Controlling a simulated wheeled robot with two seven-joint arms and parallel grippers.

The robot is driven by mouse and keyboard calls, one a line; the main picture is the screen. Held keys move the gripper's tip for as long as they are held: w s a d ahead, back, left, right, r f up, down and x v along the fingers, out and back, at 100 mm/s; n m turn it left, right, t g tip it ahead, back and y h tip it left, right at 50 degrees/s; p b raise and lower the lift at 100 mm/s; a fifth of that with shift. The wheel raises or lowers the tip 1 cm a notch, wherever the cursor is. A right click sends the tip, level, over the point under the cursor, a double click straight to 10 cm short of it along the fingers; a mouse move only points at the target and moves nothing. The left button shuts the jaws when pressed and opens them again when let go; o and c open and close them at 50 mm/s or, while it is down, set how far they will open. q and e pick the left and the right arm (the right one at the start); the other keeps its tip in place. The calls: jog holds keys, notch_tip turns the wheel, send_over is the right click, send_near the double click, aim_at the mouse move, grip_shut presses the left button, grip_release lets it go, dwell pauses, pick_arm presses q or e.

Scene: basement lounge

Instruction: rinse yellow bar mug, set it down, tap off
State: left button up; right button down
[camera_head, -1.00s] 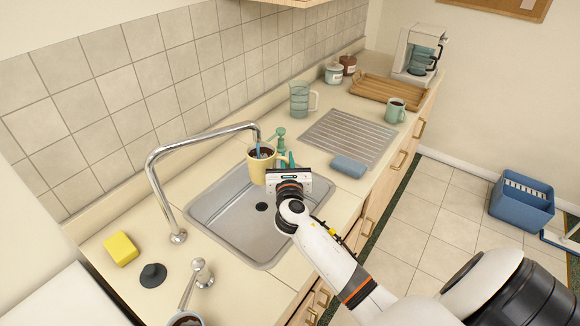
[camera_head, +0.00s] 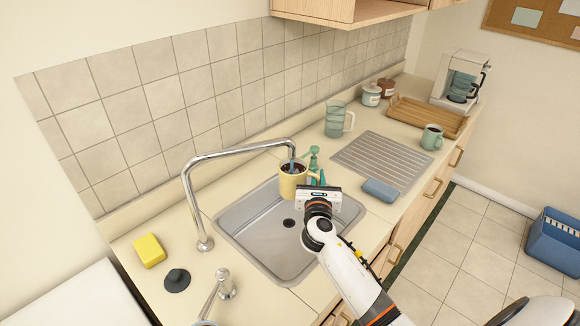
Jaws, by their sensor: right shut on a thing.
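The yellow mug (camera_head: 291,187) is upright over the far end of the steel sink (camera_head: 262,254), beneath the mouth of the chrome tap (camera_head: 190,185). Dark brown shows inside the mug. A thin blue stream runs from the spout into it. My right gripper (camera_head: 317,181) is shut on the mug at its right side; the handle and the exact finger contact are partly hidden. A chrome lever (camera_head: 225,284) stands on the counter at the sink's near left. My left gripper is out of view.
A ribbed drainboard (camera_head: 375,162) lies right of the sink, with a blue sponge (camera_head: 381,190) at its near edge. A green pump bottle (camera_head: 314,160) stands behind my gripper. A yellow sponge (camera_head: 149,250) and dark plug (camera_head: 177,280) lie left. A glass jug (camera_head: 336,120) and green mug (camera_head: 432,137) stand farther back.

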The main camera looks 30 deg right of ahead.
jog(key=shift+r, duration=0.1)
jog(key=s+p, duration=0.3)
jog(key=s, duration=0.7)
jog(key=shift+s, duration=0.3)
